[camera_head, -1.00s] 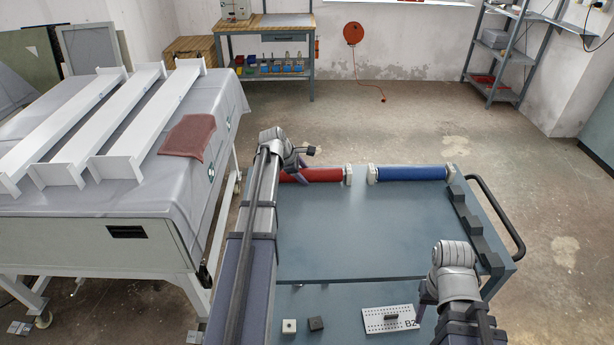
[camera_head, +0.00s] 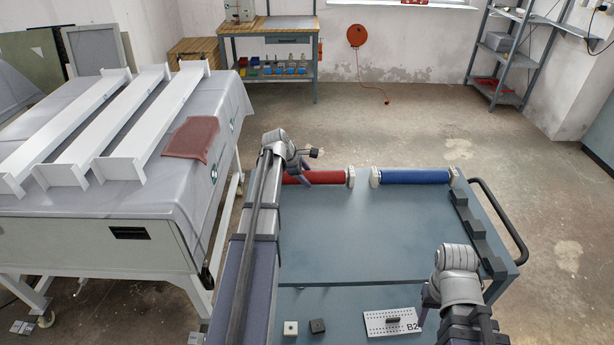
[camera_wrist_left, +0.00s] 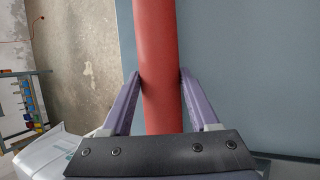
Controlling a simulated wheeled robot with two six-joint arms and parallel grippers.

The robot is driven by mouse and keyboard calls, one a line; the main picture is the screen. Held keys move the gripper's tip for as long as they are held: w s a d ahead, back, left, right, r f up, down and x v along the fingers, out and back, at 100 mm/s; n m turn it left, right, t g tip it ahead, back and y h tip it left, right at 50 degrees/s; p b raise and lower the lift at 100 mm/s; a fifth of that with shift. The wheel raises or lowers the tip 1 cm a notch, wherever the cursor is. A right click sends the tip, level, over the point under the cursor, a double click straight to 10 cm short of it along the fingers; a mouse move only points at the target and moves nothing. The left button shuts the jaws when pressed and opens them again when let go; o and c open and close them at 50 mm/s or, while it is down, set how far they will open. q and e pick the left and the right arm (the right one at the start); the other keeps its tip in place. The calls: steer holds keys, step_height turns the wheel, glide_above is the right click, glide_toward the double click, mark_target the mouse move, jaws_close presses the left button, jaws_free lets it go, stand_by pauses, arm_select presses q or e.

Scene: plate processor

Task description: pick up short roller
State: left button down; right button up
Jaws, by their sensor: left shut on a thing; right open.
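A red roller (camera_head: 328,177) with a pale end block lies along the far edge of the blue-grey cart top (camera_head: 390,235). A blue roller (camera_head: 415,176) with pale end blocks lies to its right, in line with it. My left gripper (camera_head: 304,172) is at the red roller's left part and hides its left end in the head view. In the left wrist view the red roller (camera_wrist_left: 157,40) runs between the two purple fingers, which are shut on it. My right gripper (camera_head: 428,302) is open and empty over the cart's near right part.
Dark stepped holders (camera_head: 475,230) line the cart's right edge by a handle (camera_head: 505,220). A covered table (camera_head: 150,205) stands left. The cart's middle is clear.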

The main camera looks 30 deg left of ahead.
step_height(320, 180, up, 19)
steer(key=p, duration=1.8)
steer(key=shift+f, duration=0.15)
